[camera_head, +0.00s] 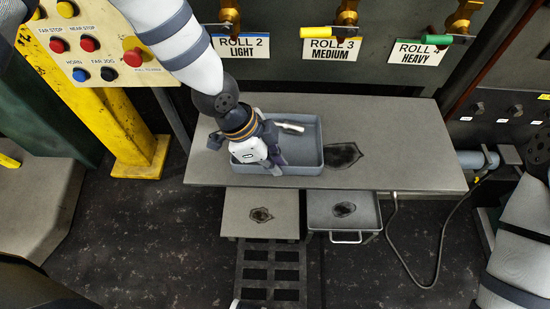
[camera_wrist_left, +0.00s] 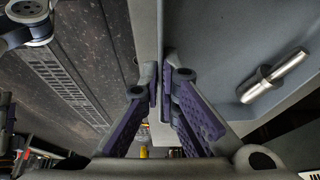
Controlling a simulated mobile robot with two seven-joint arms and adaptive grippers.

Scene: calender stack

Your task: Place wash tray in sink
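The blue-grey wash tray (camera_head: 312,150) sits on the grey bench top, with a pale metal tool (camera_head: 290,127) lying inside it. My left gripper (camera_head: 272,165) reaches down over the front left part of the tray. In the left wrist view my left gripper (camera_wrist_left: 160,82) has its two fingertips close together on either side of the tray wall (camera_wrist_left: 172,25), and it looks shut on it. The metal tool (camera_wrist_left: 272,77) lies inside the tray there. My right arm shows at the right edge of the head view; its gripper is out of view. I cannot pick out a sink for certain.
The bench (camera_head: 415,165) has free room right of the tray, beside a dark patch (camera_head: 343,156). Below its front are a flat grey surface (camera_head: 240,223) and a shallow tray with a handle (camera_head: 372,220). A cable (camera_head: 440,250) hangs at the right. A yellow post (camera_head: 135,165) stands left.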

